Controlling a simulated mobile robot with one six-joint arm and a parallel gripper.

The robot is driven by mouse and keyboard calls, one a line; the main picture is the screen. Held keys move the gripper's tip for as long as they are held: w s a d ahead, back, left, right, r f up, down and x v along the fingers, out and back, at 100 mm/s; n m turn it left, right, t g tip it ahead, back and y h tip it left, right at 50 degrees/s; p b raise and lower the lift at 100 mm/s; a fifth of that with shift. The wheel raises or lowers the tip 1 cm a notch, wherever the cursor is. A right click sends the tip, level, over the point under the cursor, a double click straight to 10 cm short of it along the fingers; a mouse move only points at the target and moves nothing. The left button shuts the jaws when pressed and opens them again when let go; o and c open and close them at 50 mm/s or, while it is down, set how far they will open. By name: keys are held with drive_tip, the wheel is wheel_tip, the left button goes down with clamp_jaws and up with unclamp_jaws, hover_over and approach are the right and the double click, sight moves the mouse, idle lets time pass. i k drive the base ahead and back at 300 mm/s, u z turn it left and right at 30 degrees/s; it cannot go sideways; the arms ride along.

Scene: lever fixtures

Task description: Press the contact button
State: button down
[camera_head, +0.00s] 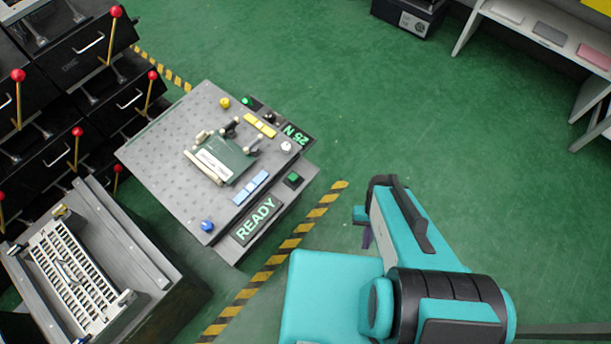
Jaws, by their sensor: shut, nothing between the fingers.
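A grey panel unit (160,150) stands on the floor left of centre. A small green square button (293,180) sits in a dark housing on its near right side, beside a lit READY sign (257,219). Other round knobs or buttons on the top are blue (207,225), yellow (224,102) and white (286,147). No label shows which one is the contact button. My teal arm is at the lower right, apart from the panel. My gripper's fingers do not show; the arm seems to hide them.
A green plate fixture (231,166) with handles lies on the panel top. A display (297,134) reads 25 N. Black drawers (75,70) with red-knobbed levers and a bench with a white grate (72,270) stand at left. A yellow-black floor stripe (290,243) runs between panel and arm.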

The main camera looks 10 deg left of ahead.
sight(293, 178)
drive_tip(key=z, duration=0.1)
drive_tip(key=k, duration=1.5)
drive_tip(key=u, duration=1.75)
drive_tip(key=i, duration=0.5)
drive_tip(key=z, duration=0.2)
